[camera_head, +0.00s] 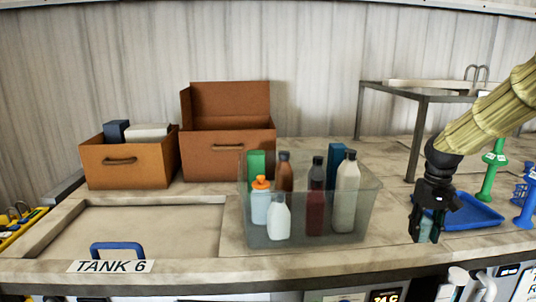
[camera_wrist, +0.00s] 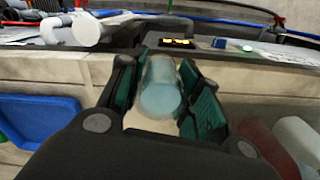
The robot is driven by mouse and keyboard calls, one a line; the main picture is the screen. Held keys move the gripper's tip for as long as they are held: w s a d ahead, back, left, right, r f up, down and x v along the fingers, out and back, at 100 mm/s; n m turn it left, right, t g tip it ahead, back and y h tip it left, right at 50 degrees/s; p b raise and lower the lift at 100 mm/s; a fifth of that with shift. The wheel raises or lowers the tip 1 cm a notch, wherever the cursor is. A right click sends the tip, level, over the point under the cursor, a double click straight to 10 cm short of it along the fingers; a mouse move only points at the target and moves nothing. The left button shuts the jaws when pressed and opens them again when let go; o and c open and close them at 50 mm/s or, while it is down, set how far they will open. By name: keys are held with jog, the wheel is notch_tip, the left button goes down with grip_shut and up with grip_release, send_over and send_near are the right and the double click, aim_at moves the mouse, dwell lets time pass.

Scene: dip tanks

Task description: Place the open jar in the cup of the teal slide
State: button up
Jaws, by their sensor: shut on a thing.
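My gripper (camera_head: 425,236) points down over the right part of the counter, in front of a blue tray. It is shut on the open jar (camera_wrist: 160,98), a small clear jar with pale blue contents. In the wrist view my gripper (camera_wrist: 160,85) has its dark, teal-padded fingers on either side of the jar. In the head view only a bit of the jar (camera_head: 426,230) shows between the fingers. I cannot tell whether it touches the counter. I cannot make out the teal slide or its cup in either view.
The blue tray (camera_head: 478,216) lies right behind my gripper, with a green stand (camera_head: 490,172) and a blue stand (camera_head: 526,207) beyond. A clear bin (camera_head: 262,232) of bottles stands to the left. Brown boxes (camera_head: 228,158) and a covered tank (camera_head: 150,228) are further left.

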jog(key=s+a+f, duration=0.3)
jog(key=a+f, duration=0.5)
jog(key=f, duration=0.3)
jog(key=s+a+f+n+b, duration=0.1)
jog(key=s+a+f, duration=0.1)
jog(key=a+f, duration=0.5)
jog(key=s+a+f, duration=0.3)
jog(key=a+f, duration=0.5)
jog(key=f, duration=0.7)
jog(key=shift+s+a+n, duration=0.3)
jog(key=shift+s+a, duration=0.05)
jog(key=shift+s, duration=0.1)
